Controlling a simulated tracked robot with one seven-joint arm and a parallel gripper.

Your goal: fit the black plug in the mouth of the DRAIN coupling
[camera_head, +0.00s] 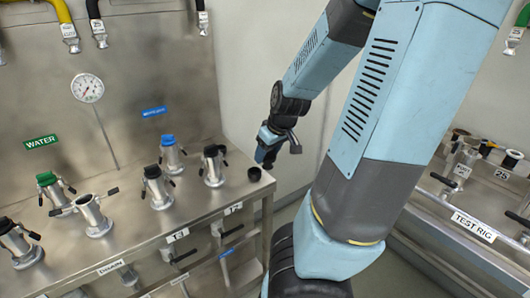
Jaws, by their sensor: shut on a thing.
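My gripper (266,160) is small in this view, beyond the bench's right corner in the picture. Its jaws are shut on a small dark piece, which looks like the black plug; its shape is mostly hidden. Just below and left of the tips, a short black cup-like piece (254,174) shows at the bench corner; I cannot tell whether it touches the gripper. The DRAIN coupling (92,215) appears to be the metal one with an open dark mouth and side levers, behind a front-edge label (117,267) that is hard to read. It is well to the left of my gripper.
Couplings with green (47,179), blue (168,140) and black tops (152,172) crowd the steel bench (215,198), their levers sticking out. A gauge (87,88) and hanging hoses (69,33) are behind. A TEST RIG bench (440,205) stands right. My arm blocks the middle.

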